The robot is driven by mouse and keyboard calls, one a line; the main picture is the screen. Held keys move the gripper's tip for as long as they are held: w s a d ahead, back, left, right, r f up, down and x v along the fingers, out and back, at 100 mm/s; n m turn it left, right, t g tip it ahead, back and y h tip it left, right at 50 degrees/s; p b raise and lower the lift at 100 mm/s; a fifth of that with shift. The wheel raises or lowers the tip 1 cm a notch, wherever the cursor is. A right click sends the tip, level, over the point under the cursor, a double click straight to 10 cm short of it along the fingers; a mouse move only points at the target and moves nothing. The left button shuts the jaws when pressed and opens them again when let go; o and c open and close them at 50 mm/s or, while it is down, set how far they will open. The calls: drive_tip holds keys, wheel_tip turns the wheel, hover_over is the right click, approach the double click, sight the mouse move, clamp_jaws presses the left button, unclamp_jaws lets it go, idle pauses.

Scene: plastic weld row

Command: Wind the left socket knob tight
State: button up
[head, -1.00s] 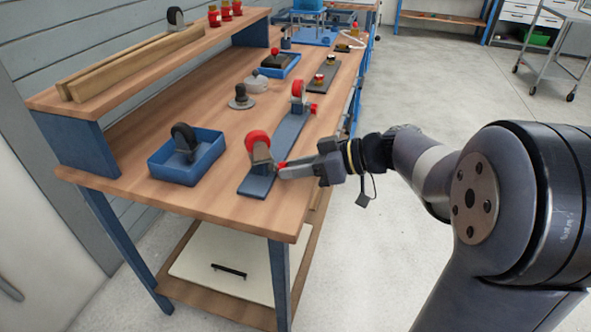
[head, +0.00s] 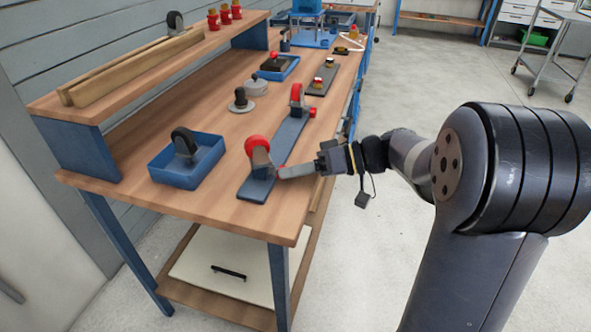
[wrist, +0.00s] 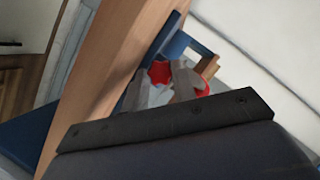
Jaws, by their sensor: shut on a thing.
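A long blue-grey base plate (head: 283,146) lies along the bench's right side, with a socket at each end. The near, left socket (head: 261,165) holds a caster with a red wheel (head: 257,146). Its red knob is on the right side, mostly hidden by my gripper (head: 281,171). My gripper reaches in from the right and is shut on this knob. In the wrist view the red knob (wrist: 160,72) shows between the two grey fingers. How far the knob is wound cannot be seen. The far socket has another red-wheeled caster (head: 297,95) and a red knob (head: 312,112).
A blue tray (head: 187,178) with a black-wheeled caster stands left of the plate. A dark plate (head: 321,80) with small parts lies farther back. The bench's right edge is close under my gripper.

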drive_tip(key=o, duration=1)
